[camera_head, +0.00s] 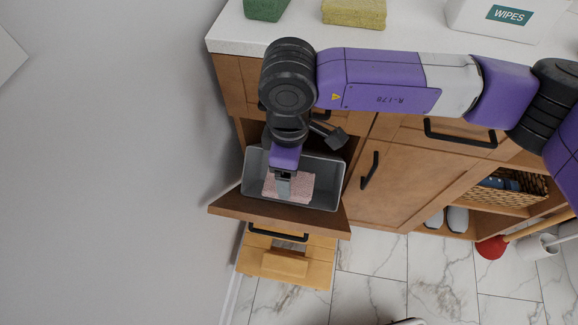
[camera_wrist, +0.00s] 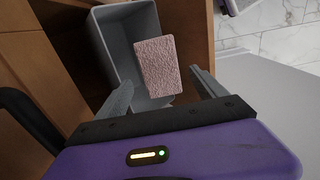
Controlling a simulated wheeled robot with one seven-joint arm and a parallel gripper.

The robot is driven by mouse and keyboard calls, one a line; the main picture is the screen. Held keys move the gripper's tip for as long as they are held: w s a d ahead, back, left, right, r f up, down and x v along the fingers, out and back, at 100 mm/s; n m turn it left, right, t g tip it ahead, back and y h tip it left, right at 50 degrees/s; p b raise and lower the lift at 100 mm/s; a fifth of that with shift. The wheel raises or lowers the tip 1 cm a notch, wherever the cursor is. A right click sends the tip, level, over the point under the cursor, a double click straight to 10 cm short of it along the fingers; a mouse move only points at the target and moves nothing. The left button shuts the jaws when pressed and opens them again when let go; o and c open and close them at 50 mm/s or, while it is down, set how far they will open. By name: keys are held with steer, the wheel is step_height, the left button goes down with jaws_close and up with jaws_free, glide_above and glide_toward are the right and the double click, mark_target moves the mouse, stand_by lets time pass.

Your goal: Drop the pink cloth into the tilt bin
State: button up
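The pink cloth (camera_head: 302,186) is a flat, textured rectangle at the grey tilt bin (camera_head: 330,185), which stands pulled out from the wooden cabinet. In the wrist view the cloth (camera_wrist: 155,66) overlaps the right rim of the bin (camera_wrist: 118,45); whether it rests inside or is above the rim I cannot tell. In the wrist view my gripper's fingers (camera_wrist: 162,80) are spread, with visible gaps on both sides of the cloth.
The tilted wooden front (camera_head: 270,212) has a black handle. A wooden step stool (camera_head: 287,262) stands below it on the marble floor. The counter above holds a green block (camera_head: 267,8), a yellow sponge (camera_head: 354,12) and a wipes box (camera_head: 507,17). A grey wall closes the left.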

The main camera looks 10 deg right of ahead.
steer(key=shift+r, duration=0.1)
step_height(320, 180, up, 8)
steer(key=p, duration=0.1)
steer(key=shift+f, duration=0.2)
stand_by(0.4)
stand_by(0.7)
